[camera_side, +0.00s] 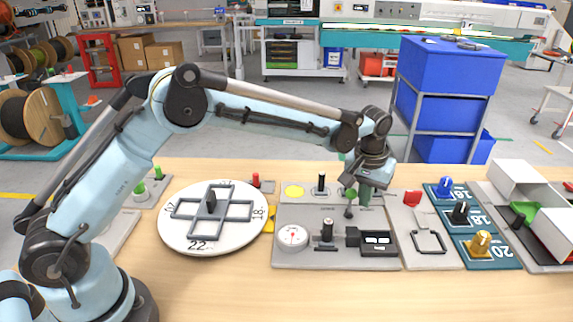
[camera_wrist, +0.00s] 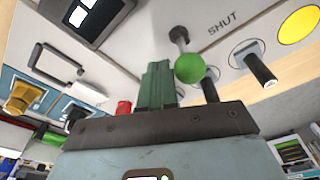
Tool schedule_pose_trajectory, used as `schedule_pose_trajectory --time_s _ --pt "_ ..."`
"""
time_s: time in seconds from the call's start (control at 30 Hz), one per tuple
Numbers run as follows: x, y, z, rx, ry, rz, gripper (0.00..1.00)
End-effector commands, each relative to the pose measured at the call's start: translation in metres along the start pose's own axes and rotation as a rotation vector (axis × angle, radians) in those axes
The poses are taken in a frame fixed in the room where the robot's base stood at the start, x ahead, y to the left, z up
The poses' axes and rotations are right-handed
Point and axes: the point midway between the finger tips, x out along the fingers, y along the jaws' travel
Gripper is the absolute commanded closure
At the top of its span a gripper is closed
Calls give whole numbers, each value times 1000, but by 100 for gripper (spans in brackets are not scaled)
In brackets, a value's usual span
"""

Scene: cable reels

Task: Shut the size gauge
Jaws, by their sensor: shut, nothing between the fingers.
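A grey panel (camera_side: 290,260) carries a round dial (camera_side: 292,236), a black upright knob (camera_side: 327,230) and a black block with a display window (camera_side: 377,240), which appear to be the size gauge. A lever with a green ball (camera_side: 351,193) stands at the panel's back right.
A black-handled lever (camera_side: 321,182) and a yellow disc (camera_side: 294,191) lie left of the ball. Right of the panel are a red knob (camera_side: 412,198), a wire loop (camera_side: 429,241) and several knobs on blue plates (camera_side: 505,253). A white round board (camera_side: 180,236) lies left. The front table is clear.

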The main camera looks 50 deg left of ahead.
Motion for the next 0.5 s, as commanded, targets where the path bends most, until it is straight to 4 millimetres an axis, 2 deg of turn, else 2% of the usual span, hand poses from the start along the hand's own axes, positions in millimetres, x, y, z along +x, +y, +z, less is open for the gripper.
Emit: schedule_pose_trajectory --time_s 0.27,0.5 --pt "-1 -11 7 0 0 0 100" --pt "-1 -11 7 1 0 0 100"
